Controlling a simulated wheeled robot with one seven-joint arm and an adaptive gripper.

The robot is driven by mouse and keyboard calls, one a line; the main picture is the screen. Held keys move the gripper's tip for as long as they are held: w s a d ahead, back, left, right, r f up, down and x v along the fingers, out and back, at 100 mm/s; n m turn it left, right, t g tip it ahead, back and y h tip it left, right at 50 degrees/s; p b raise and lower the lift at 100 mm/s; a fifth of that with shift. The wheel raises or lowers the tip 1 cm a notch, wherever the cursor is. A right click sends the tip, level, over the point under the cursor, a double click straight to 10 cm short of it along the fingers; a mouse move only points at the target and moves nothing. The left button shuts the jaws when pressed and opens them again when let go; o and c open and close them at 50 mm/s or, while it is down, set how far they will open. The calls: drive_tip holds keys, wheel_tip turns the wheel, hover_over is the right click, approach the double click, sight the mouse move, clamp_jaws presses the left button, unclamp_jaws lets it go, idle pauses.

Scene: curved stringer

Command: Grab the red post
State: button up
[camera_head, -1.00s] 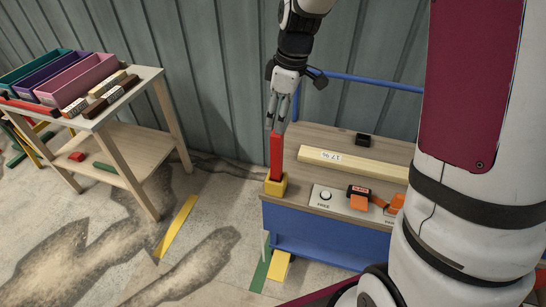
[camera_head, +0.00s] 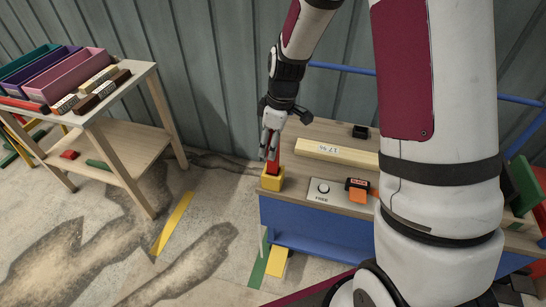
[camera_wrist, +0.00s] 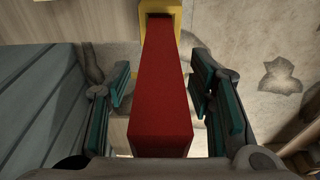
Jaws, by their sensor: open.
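The red post (camera_head: 274,160) stands upright in a yellow socket block (camera_head: 272,179) at the left corner of the wooden workbench top. My gripper (camera_head: 270,146) points down over the post, and its fingers hide much of the post's upper part. In the wrist view the red post (camera_wrist: 162,95) runs between the two fingers of my open gripper (camera_wrist: 163,92). A gap shows on each side, so neither finger appears to touch it. The yellow socket (camera_wrist: 160,8) shows at the far end of the post.
A long pale beam (camera_head: 336,153), a black block (camera_head: 361,131) and a button panel (camera_head: 322,189) are on the bench. A blue rail (camera_head: 340,69) runs behind. A side table (camera_head: 146,73) with coloured bins (camera_head: 75,76) stands at left, with floor space between.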

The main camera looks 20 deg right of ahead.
clamp_jaws()
idle(0.3)
